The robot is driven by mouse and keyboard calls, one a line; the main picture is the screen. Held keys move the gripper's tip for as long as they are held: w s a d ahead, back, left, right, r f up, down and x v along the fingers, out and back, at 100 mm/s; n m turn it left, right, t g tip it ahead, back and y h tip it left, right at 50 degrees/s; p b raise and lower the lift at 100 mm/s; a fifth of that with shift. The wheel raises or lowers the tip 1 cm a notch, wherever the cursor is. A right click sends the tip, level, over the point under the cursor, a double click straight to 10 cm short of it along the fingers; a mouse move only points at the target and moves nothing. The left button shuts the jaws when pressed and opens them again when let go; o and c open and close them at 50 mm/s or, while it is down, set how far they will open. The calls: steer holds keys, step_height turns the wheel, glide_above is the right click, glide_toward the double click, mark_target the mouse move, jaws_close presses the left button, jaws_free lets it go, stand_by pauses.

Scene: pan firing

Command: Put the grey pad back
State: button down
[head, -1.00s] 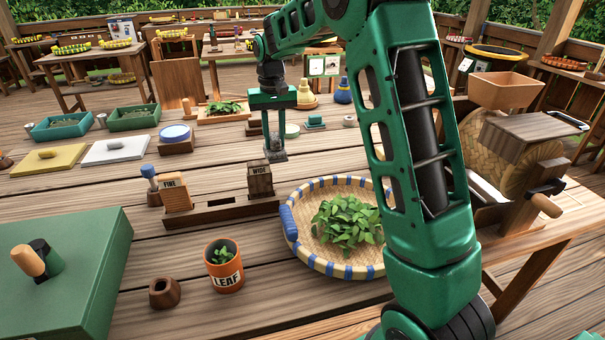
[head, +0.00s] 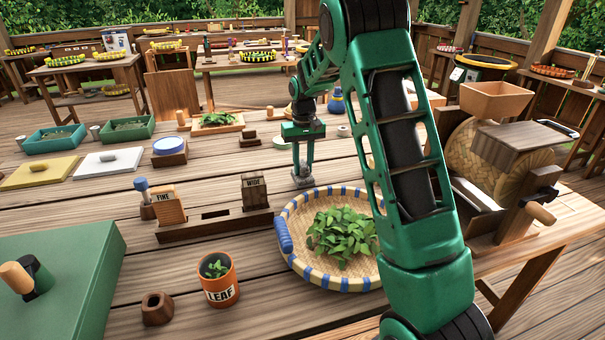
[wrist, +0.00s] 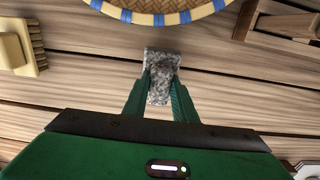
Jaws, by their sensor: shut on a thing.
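My gripper (head: 302,172) is shut on the grey pad (head: 303,182), a small speckled grey block. In the wrist view the pad (wrist: 162,68) sits between the two green fingertips (wrist: 160,92), its far end sticking out past them. In the head view it hangs just behind the back rim of the round woven basket (head: 283,245). The basket's blue-and-cream rim also shows in the wrist view (wrist: 165,14), a little beyond the pad and apart from it. I cannot tell how high the pad is above the table.
The basket holds green leaves (head: 342,236). Left of it stand a wooden rack (head: 215,226) with FINE and WIDE blocks and an orange LEAF cup (head: 220,283). A pale brush (wrist: 18,45) lies left in the wrist view. The planks around the pad are clear.

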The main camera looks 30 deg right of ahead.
steer(key=shift+f, duration=1.35)
steer(key=c, duration=1.5)
jaws_free()
steer(key=shift+f, duration=0.1)
steer(key=shift+o, duration=0.2)
